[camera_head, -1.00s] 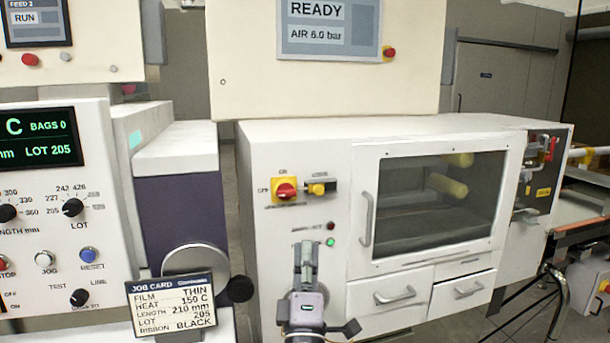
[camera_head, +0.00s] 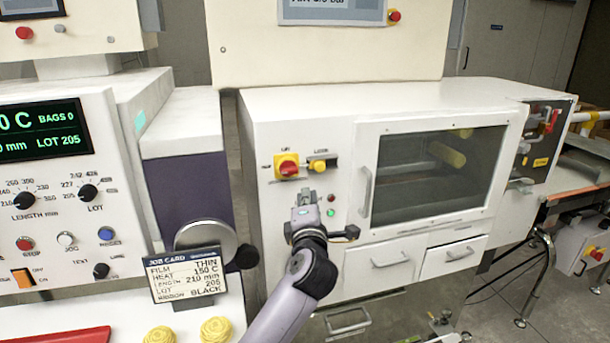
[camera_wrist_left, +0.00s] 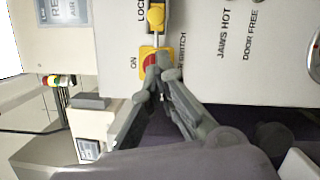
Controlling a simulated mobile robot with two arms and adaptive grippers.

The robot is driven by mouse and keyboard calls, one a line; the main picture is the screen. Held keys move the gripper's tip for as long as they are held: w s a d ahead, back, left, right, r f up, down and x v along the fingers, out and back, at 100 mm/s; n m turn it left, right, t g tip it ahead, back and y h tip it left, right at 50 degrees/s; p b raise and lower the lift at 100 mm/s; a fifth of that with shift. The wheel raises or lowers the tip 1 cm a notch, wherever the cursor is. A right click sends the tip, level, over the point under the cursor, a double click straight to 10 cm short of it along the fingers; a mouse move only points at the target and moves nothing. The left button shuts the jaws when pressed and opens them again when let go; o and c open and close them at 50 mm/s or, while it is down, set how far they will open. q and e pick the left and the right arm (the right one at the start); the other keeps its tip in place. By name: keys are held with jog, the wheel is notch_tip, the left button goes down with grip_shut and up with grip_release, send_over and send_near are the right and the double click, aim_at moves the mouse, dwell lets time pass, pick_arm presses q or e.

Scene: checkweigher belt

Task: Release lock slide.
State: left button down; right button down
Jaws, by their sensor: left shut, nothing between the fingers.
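The lock slide is a small yellow knob (camera_head: 318,166) on a short metal track on the white machine's front panel, just right of the red rotary switch (camera_head: 287,168) on its yellow plate. In the left wrist view the yellow knob (camera_wrist_left: 156,16) is at the top, with a metal bar between it and the red switch (camera_wrist_left: 148,60). My left gripper (camera_head: 307,194) is shut and empty, below the slide and switch in the head view. In the left wrist view its fingertips (camera_wrist_left: 163,68) overlap the edge of the switch plate; contact cannot be told. My right gripper is not in view.
The cabinet's windowed door (camera_head: 440,175) with its vertical handle stands right of the slide. Red and green lamps (camera_head: 331,212) sit close to my gripper. A job card (camera_head: 188,274) and a round grey disc (camera_head: 206,243) are at lower left.

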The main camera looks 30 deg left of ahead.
aim_at(318, 171)
pick_arm(q)
jog(key=p+x, duration=0.2)
jog(key=x, duration=0.7)
jog(key=shift+w+a, duration=0.25)
jog(key=shift+w, duration=0.05)
jog(key=w+d, duration=0.2)
jog(key=shift+w+d+p, duration=0.15)
jog(key=shift+w+p, duration=0.15)
jog(key=shift+p, duration=0.05)
